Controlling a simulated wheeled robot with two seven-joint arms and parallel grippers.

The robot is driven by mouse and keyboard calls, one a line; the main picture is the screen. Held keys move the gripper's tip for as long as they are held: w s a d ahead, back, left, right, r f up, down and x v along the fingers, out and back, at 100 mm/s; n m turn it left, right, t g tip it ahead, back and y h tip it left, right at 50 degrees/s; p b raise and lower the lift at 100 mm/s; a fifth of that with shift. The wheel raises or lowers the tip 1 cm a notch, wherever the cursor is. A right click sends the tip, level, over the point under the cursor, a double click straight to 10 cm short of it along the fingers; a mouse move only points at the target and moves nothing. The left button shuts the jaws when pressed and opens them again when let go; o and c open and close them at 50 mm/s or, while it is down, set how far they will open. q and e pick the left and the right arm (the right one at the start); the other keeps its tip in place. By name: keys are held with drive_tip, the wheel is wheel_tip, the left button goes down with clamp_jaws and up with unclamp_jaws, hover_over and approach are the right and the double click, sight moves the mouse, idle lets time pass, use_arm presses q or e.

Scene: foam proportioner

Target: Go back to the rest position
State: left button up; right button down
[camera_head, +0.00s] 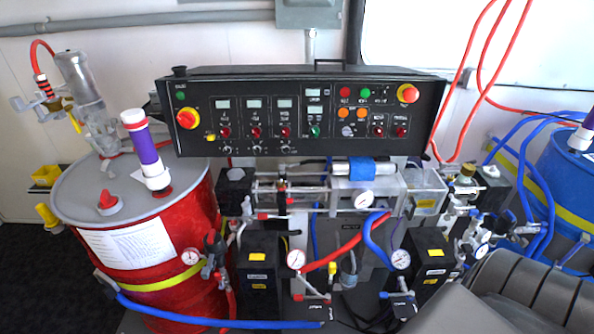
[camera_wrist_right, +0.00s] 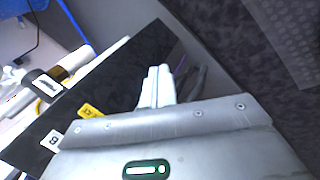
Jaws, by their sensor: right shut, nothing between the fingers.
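My right gripper (camera_wrist_right: 157,86) shows in the right wrist view. Its two pale fingers are together with nothing between them. They point past the edge of a black box-like surface (camera_wrist_right: 60,130) that carries a yellow tag and a white tag; I cannot tell whether they touch it. In the head view a grey ribbed part of my right arm fills the lower right corner, and the right gripper itself is out of that picture. My left gripper is in neither view.
A black control panel (camera_head: 262,148) stands above pipes, valves and gauges. A red drum (camera_head: 170,252) stands left and a blue drum (camera_head: 568,165) right. Red hoses (camera_head: 494,75) hang at the upper right. Dark floor (camera_head: 35,270) is clear at the lower left.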

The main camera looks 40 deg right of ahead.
drive_tip(key=s+a+f+y+b, duration=0.1)
drive_tip(key=a+f, duration=0.3)
drive_tip(key=a, duration=0.8)
drive_tip(key=s+a+f+y, duration=0.2)
drive_tip(key=a+f, duration=0.2)
drive_tip(key=a, duration=0.9)
drive_tip(key=s+a+f+g+y+b, duration=0.1)
drive_tip(key=a+f, duration=0.4)
drive_tip(key=a, duration=0.8)
drive_tip(key=shift+s+a+m+b, duration=0.25)
drive_tip(key=shift+s+m+b, duration=0.05)
drive_tip(key=shift+s+m, duration=0.1)
